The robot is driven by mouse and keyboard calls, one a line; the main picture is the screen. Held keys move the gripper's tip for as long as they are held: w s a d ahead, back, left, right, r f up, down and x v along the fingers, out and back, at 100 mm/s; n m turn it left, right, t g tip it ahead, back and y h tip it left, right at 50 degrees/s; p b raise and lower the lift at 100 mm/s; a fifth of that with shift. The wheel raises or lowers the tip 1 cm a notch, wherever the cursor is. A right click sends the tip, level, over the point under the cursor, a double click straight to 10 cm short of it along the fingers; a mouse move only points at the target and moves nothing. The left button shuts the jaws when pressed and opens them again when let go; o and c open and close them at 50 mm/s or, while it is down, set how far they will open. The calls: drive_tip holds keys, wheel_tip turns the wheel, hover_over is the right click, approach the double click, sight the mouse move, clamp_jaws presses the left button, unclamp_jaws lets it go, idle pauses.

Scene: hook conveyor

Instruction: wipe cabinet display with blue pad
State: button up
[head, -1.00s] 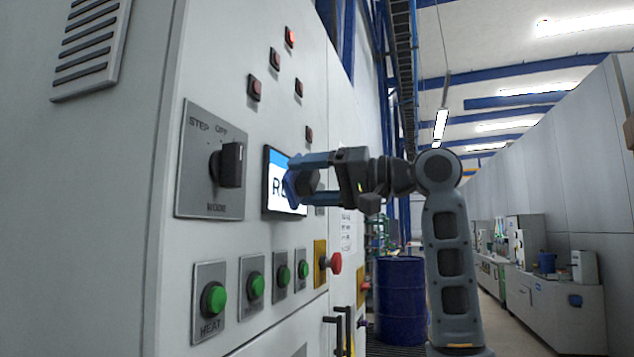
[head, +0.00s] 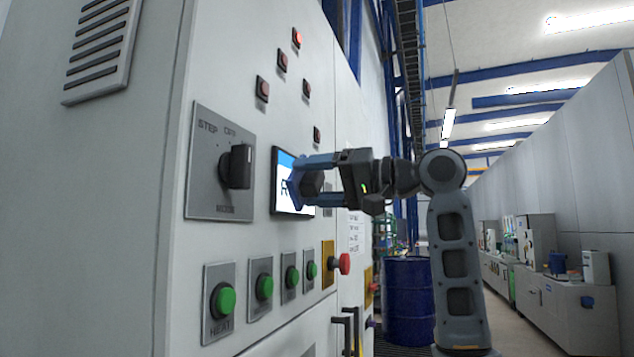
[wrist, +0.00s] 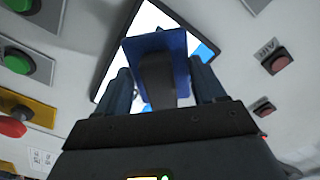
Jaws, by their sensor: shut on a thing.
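The display (head: 280,182) is a dark-framed screen on the cabinet front, with a blue band at its top and part of a letter showing. It also shows in the wrist view (wrist: 208,50), partly behind the pad. The blue pad (head: 294,188) is at the screen's face, over its middle and right part; I cannot tell whether it touches. In the wrist view the pad (wrist: 182,42) has a dark handle between my fingers. My gripper (head: 312,178) is shut on that handle, reaching in from the right.
A mode knob (head: 238,167) juts out left of the display. Green buttons (head: 222,300) and a red stop button (head: 344,263) stand out below, with dark handles (head: 347,330) lower down. A blue drum (head: 408,300) stands behind my arm. The aisle at right is open.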

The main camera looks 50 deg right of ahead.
drive_tip(key=shift+w+a, duration=0.25)
drive_tip(key=shift+w, duration=0.4)
drive_tip(key=w+d+p, duration=0.3)
drive_tip(key=d+p, duration=0.1)
drive_tip(key=d, duration=0.6)
drive_tip(key=shift+w+d, duration=0.15)
drive_tip(key=shift+w, duration=0.25)
idle(0.7)
drive_tip(key=shift+p, duration=0.35)
drive_tip(key=shift+s+a+p, duration=0.1)
drive_tip(key=shift+s+a, duration=0.55)
drive_tip(key=shift+a, duration=1.05)
drive_tip(key=shift+s+a+p, duration=0.15)
drive_tip(key=shift+s+a, duration=0.55)
drive_tip(key=shift+a, duration=1.05)
drive_tip(key=shift+s+a+p, duration=0.1)
drive_tip(key=shift+s+a, duration=0.55)
drive_tip(key=shift+a, duration=1.05)
drive_tip(key=shift+v, duration=3)
